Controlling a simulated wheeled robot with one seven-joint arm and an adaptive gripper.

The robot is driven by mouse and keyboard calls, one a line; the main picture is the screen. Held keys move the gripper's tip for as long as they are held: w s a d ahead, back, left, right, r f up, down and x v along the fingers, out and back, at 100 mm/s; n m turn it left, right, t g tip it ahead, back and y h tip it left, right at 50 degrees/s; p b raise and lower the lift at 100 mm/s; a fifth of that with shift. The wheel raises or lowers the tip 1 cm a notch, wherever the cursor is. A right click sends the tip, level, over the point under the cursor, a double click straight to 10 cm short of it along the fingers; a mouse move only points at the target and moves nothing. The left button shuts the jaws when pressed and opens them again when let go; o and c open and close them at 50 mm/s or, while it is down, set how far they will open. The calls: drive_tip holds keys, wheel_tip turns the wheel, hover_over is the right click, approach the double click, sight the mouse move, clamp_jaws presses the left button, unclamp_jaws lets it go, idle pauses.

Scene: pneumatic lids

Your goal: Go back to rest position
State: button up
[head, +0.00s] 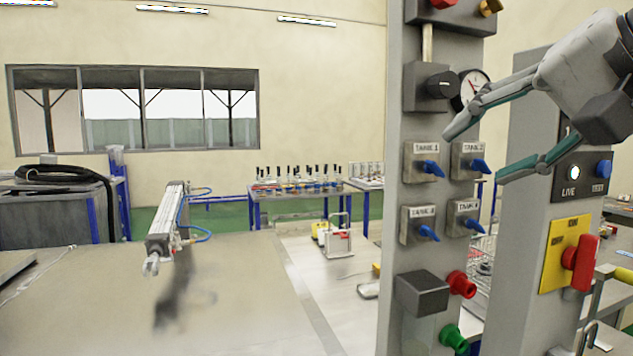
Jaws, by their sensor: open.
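My gripper (487,150) is at the upper right of the head view, in front of the grey control columns. Its two fingers are spread wide, with nothing between them. The upper finger overlaps the edge of the near panel, close to the TANK 2 valve (477,165). The lower finger reaches left below it, in front of the second column. I cannot tell whether either finger touches the panel. My arm comes in from the right edge.
The near panel (396,120) carries several blue-handled valves, a gauge (473,88), and red and green knobs. A yellow plate with a red switch (580,262) is at right. A pneumatic cylinder (168,222) stands over the table (80,310) at left. Tool benches stand behind.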

drive_tip(key=s+f+n+g+h, duration=0.1)
drive_tip(key=s+f, duration=0.3)
drive_tip(key=f, duration=0.4)
drive_tip(key=s+f+n+g+h+p, duration=0.1)
drive_tip(key=s+f+n+g, duration=0.2)
drive_tip(key=f, duration=0.6)
drive_tip(key=s+f+n+g+h+p, duration=0.1)
drive_tip(key=s+f+n+g+h, duration=0.1)
drive_tip(key=s+f, duration=0.4)
wheel_tip(320, 180, down, 3)
drive_tip(key=shift+s+d+n+g, duration=0.25)
drive_tip(key=shift+s+n+g, duration=0.15)
drive_tip(key=shift+g, duration=0.1)
drive_tip(key=shift+r, duration=0.15)
idle(0.8)
